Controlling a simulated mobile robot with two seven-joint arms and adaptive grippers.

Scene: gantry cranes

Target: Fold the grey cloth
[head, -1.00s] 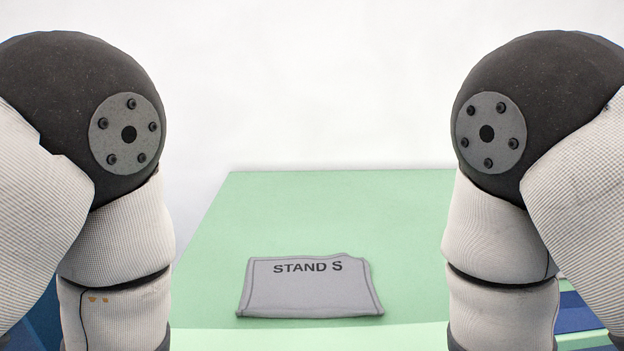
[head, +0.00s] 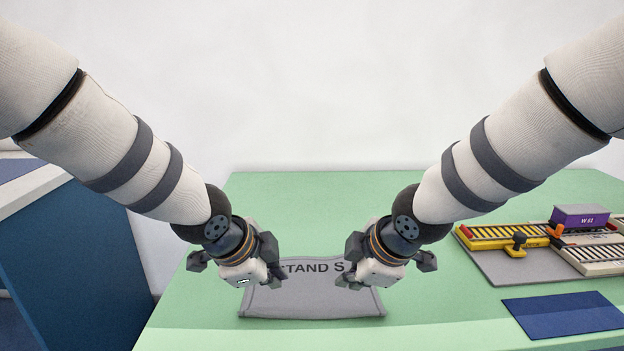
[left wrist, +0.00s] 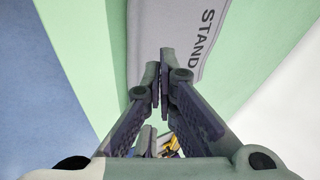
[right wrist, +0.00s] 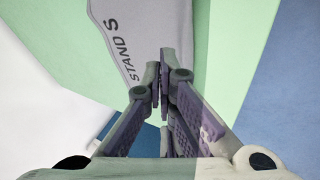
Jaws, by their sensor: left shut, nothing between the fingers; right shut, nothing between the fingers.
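The grey cloth (head: 315,303) lies on the green table near its front edge, with dark lettering "STAND S" along its far side. It also shows in the left wrist view (left wrist: 165,30) and the right wrist view (right wrist: 150,25). My left gripper (head: 272,280) is shut and empty at the cloth's left side. My right gripper (head: 350,280) is shut and empty at its right side. Both grippers and wrists hide the cloth's far left and far right parts in the head view. I cannot tell whether the fingertips touch the cloth.
On the right of the green table (head: 400,310) is a grey board (head: 510,268) with a yellow-railed crane track (head: 500,238) and a purple container (head: 580,216). A dark blue mat (head: 565,315) lies in front of it. A blue-sided unit (head: 85,260) stands at the left.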

